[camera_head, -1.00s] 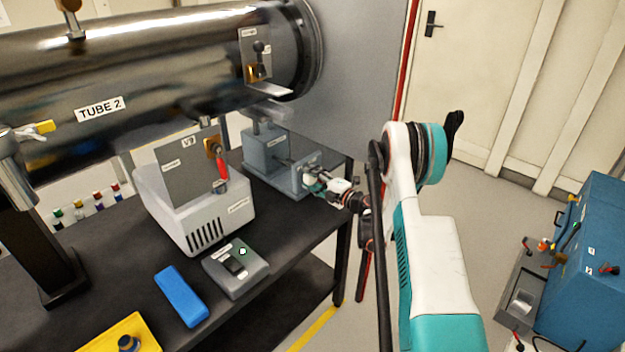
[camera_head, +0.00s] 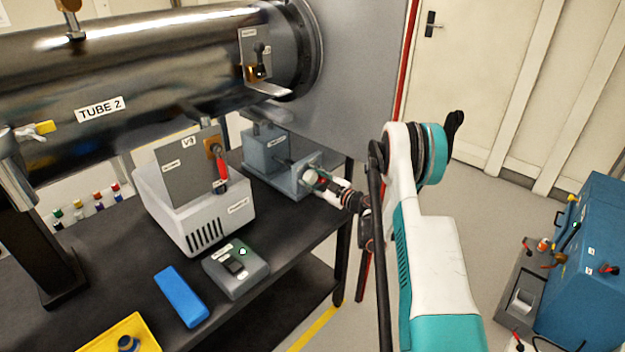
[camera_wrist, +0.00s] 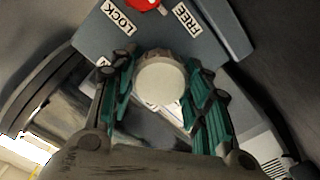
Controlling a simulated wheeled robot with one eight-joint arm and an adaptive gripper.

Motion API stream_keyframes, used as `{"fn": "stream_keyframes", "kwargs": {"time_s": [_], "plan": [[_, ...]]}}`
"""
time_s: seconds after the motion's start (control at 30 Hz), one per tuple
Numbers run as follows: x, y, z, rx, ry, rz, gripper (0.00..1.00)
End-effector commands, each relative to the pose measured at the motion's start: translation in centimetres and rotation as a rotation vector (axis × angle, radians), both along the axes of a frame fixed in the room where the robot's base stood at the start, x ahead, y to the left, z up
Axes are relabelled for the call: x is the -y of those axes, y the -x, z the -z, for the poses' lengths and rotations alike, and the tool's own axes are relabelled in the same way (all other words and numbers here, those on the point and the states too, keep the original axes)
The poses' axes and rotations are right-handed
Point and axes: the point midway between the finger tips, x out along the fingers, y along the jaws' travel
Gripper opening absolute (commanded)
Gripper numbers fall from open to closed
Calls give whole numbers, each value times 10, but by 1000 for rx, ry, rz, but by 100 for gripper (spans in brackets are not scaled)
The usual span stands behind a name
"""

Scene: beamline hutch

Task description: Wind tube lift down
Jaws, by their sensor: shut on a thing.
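The tube lift (camera_head: 268,152) is a blue-grey block with an upright end plate, on the black table under the tube marked TUBE 2 (camera_head: 150,70). My gripper (camera_head: 318,180) is at the end plate, coming from the right. In the wrist view my gripper (camera_wrist: 160,100) has its green fingers on both sides of a round pale knob (camera_wrist: 160,80) and is shut on it. A red lever (camera_wrist: 143,4) sits above the knob, between the labels LOCK and FREE, nearer LOCK in the picture. Its full shape is cut off by the frame's edge.
A white pump box (camera_head: 195,205) with a V9 plate, a grey switch box (camera_head: 236,268), a blue block (camera_head: 181,296) and a yellow tray (camera_head: 120,335) stand on the table. A blue cabinet (camera_head: 590,260) is at the far right. Floor between is clear.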

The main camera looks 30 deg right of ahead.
Motion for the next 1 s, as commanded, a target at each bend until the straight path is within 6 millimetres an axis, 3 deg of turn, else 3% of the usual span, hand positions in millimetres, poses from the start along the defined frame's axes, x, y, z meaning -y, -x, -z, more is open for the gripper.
{"fn": "stream_keyframes", "kwargs": {"time_s": [0.4, 0.93, 0.97, 1.0], "plan": [[1, 0, 1, -62, -166, 1, 20], [0, 0, 1, -70, -186, 0, 20], [0, 0, 1, -70, -186, 0, 48], [0, 0, 1, -70, -186, 0, 57]]}}
